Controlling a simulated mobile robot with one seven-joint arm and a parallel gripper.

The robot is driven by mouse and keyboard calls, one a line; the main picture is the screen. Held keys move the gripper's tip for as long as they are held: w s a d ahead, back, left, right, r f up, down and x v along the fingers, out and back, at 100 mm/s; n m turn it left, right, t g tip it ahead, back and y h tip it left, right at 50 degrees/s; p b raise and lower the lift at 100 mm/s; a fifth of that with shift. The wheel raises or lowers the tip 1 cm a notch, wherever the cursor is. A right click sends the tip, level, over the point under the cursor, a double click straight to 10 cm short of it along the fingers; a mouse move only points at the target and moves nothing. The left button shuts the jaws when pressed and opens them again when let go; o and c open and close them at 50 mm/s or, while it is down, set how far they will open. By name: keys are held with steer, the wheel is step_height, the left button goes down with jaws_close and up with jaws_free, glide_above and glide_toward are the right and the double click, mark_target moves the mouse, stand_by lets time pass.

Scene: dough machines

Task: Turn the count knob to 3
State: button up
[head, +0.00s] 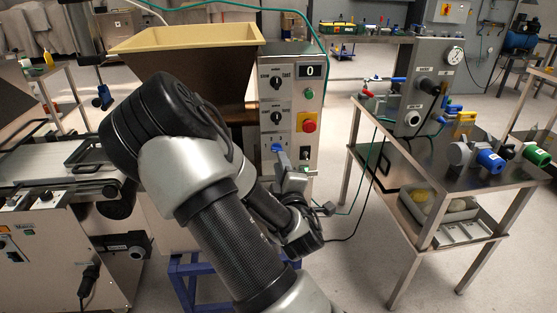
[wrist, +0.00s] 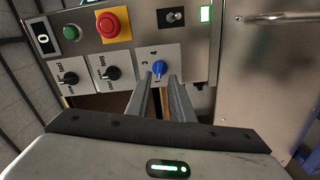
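The count knob is a small blue knob (wrist: 159,68) on a white plate with numbers around it; a 3 and a 4 can be made out. It also shows in the head view (head: 277,148), low on the grey control panel (head: 291,96). My gripper (wrist: 161,77) points at the panel, with its two fingers apart and a gap between them. The fingertips are right at the knob, one toward each side; I cannot tell whether they touch it. In the head view my gripper (head: 281,156) is just below the knob. The number the knob points to is too small to read.
Two black knobs (wrist: 69,78) (wrist: 112,73), a red stop button (wrist: 108,24), a green button (wrist: 71,32), a toggle switch (wrist: 175,16) and a display reading 0 (wrist: 43,39) share the panel. A steel table (head: 440,165) stands to the right.

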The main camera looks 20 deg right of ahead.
steer(key=shift+x, duration=2.4)
steer(key=shift+w, duration=0.1)
